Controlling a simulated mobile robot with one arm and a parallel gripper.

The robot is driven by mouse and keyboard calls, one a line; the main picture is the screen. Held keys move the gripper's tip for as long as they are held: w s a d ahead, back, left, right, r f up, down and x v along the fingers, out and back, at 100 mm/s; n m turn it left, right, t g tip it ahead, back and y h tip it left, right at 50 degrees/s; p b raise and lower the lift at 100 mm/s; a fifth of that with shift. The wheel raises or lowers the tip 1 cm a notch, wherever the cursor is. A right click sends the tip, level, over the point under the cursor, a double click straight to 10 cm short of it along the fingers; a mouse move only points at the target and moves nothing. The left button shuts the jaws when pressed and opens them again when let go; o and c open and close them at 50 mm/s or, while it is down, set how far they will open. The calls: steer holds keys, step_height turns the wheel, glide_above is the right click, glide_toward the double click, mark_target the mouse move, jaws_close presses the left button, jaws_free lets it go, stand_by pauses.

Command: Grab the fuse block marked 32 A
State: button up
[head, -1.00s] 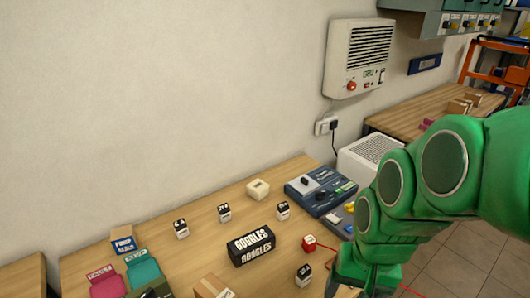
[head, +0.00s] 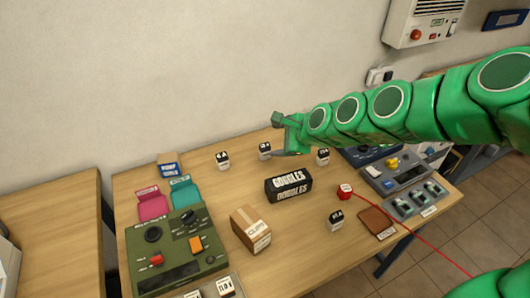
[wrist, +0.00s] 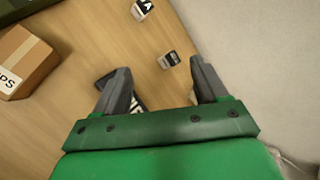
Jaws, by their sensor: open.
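Several small black-and-white fuse blocks stand on the wooden table. One (head: 223,160) is at the back left, one (head: 265,151) is just below my gripper, one (head: 323,156) is at the back right, and one (head: 336,220) is right of centre. Their markings are too small to read surely, so I cannot tell which is 32 A. My gripper (head: 281,135) is open and empty above the back of the table. In the wrist view, a fuse block (wrist: 170,60) shows beyond the gap between the fingers, apart from them. Another block (wrist: 142,9) is at the top edge.
A black goggles box (head: 289,184) lies mid-table, with a clips carton (head: 250,229) and green device (head: 178,250) to its left. A red block (head: 345,191) has a red cord. Blue-grey panels (head: 401,180) are at the right. The wall rises close behind the table.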

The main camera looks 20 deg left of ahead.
steer(key=w+a+f+m+t+y, duration=0.1)
steer(key=w+a+f+m+t, duration=0.2)
steer(key=w+a+f+m, duration=0.35)
steer(key=m+t, duration=0.3)
steer(key=m, duration=0.5)
glide_above(266, 149)
steer(key=s+d, duration=0.1)
step_height(266, 149, down, 6)
steer(key=r, duration=0.1)
steer(key=shift+g+h, duration=0.3)
steer(key=shift+s+d+f, duration=0.1)
steer(key=shift+s+f, duration=0.05)
steer(key=shift+f, duration=3.35)
steer(key=shift+x, duration=1.55)
steer(key=shift+r, duration=0.1)
steer(key=c, duration=1.1)
